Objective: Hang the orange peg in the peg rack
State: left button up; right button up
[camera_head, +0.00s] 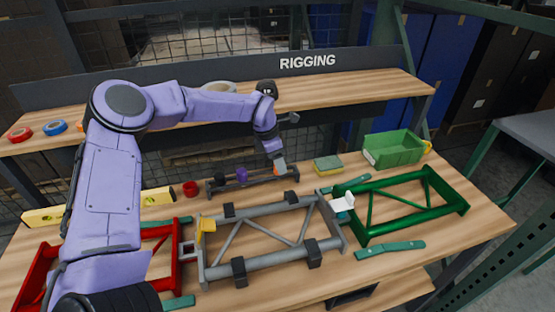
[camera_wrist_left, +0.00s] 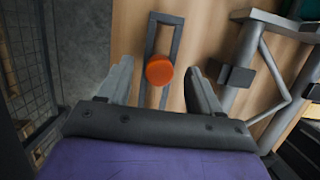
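The peg rack (camera_head: 262,180) is a dark grey bar-like frame on the bench, with a black peg (camera_head: 219,179) and a purple peg (camera_head: 242,174) standing at its left part. The orange peg (camera_head: 281,169) shows as a small patch under my left gripper (camera_head: 279,158), over the rack's right part. In the left wrist view its round orange top (camera_wrist_left: 159,70) lies over the rack's frame (camera_wrist_left: 166,32). My left gripper's fingers (camera_wrist_left: 159,80) stand wide apart on either side of it, with gaps. I cannot tell how deep the peg sits. My right gripper is out of view.
A grey tubular frame (camera_head: 262,260) lies in front of the rack, a green one (camera_head: 410,235) to its right and a red one (camera_head: 160,233) at left. A RIGGING shelf (camera_head: 340,88) is behind.

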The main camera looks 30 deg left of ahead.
pick_arm(q)
jog(key=b+v, duration=0.1)
jog(key=v, duration=0.9)
jog(key=shift+r, duration=0.25)
